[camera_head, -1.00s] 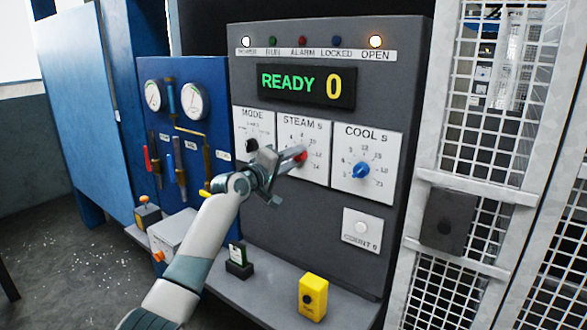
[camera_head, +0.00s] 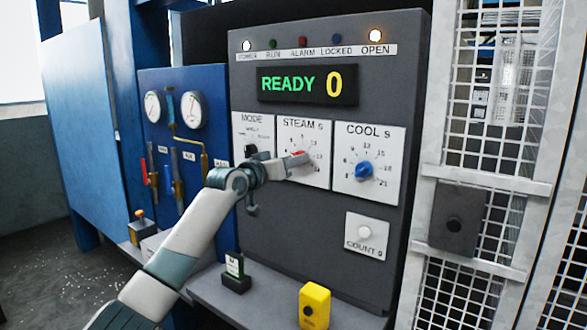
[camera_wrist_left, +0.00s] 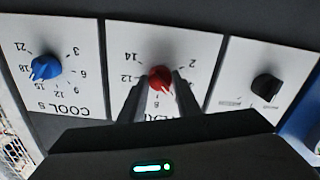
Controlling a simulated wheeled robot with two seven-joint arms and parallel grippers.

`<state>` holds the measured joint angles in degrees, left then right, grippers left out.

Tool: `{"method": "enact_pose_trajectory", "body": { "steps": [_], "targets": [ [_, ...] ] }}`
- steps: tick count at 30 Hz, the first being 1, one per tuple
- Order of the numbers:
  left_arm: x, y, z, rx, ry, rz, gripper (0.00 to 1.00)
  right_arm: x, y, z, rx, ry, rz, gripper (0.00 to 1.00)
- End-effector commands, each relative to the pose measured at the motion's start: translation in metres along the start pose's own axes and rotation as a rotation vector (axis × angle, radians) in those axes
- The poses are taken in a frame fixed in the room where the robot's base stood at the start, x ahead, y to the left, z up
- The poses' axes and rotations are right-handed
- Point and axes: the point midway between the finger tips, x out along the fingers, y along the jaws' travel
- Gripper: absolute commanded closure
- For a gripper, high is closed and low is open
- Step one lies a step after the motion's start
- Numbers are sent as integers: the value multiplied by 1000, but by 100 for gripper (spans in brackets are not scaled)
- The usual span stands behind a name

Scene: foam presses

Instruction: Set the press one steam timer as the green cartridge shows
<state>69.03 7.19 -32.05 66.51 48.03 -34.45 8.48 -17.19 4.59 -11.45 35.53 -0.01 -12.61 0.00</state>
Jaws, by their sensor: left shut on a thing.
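The steam dial panel (camera_head: 316,131) is in the middle of the grey press front, with numbers around a red knob (camera_head: 297,154). My left gripper (camera_head: 300,161) comes from the left and is shut on the red knob. In the left wrist view the panel is upside down, and the red knob (camera_wrist_left: 159,76) sits between the fingertips (camera_wrist_left: 160,88). The fingers hide part of the scale, so I cannot read the knob's setting. A small black holder with a white and green piece (camera_head: 235,267) stands on the ledge; its marking is too small to read. My right gripper is not in view.
The cool dial with a blue knob (camera_head: 364,170) is right of the steam dial, and the black mode knob (camera_head: 250,151) is left. The display (camera_head: 307,85) reads READY 0. A yellow box (camera_head: 314,306) stands on the ledge. A mesh door (camera_head: 500,120) is at the right.

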Motion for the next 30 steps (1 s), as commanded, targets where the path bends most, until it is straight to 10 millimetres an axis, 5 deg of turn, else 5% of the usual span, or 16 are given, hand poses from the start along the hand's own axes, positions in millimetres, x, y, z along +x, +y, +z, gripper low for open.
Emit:
{"method": "enact_pose_trajectory", "body": {
  "steps": [18, 30],
  "targets": [
    [0, -2, 2, 569, -5, -1, 93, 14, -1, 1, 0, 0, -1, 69],
    [0, -1, 2, 765, -5, 0, 93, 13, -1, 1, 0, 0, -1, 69]
  ]
}}
